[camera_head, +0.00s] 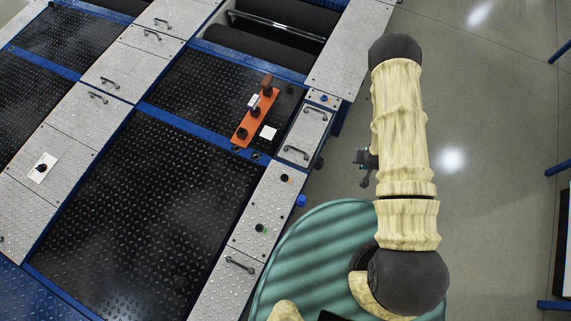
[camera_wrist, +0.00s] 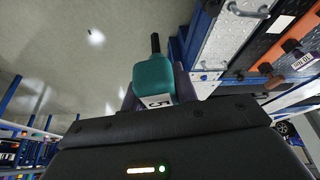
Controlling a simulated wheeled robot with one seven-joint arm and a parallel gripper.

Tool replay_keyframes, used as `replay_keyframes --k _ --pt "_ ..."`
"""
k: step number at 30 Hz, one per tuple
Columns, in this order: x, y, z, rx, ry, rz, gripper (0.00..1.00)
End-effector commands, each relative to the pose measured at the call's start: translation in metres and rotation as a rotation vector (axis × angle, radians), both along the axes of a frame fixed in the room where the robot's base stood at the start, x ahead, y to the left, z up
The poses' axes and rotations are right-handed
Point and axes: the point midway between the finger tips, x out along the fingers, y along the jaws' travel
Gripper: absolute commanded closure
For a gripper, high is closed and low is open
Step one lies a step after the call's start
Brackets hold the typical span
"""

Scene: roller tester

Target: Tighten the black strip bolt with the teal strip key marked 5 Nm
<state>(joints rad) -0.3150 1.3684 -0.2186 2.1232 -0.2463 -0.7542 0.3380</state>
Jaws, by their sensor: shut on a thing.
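My gripper (camera_wrist: 155,92) is shut on the teal key (camera_wrist: 152,72), with a dark finger on each side of its handle. A white label on the handle reads 5, turned on its side. The key's black shaft points away from the gripper, over open floor. In the head view my gripper (camera_head: 366,168) is a small dark shape beside my arm, mostly hidden, and the key cannot be made out. Dark round fittings sit on the grey side strip, one by an orange mark (camera_head: 284,178) and one by a green mark (camera_head: 260,227). I cannot tell which is the black strip bolt.
Grey covers with raised handles (camera_head: 296,153) line the tester's edge. A blue knob (camera_head: 301,200) sticks out there.

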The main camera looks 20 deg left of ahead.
Motion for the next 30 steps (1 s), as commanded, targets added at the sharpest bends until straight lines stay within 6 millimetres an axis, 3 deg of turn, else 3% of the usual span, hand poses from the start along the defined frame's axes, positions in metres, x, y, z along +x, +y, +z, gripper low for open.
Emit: replay_keyframes --k 1,6,15,21,30 --pt "0.0 0.025 -0.017 0.001 -0.003 0.093 1.0" --pt "-0.01 0.1 -0.042 0.002 -0.005 0.449 1.0" --pt "-0.042 0.199 -0.075 0.003 -0.01 1.095 1.0" --pt "-0.06 0.239 -0.089 0.001 -0.011 1.462 1.0" --pt "-0.072 0.268 -0.098 0.0 -0.008 1.743 1.0"
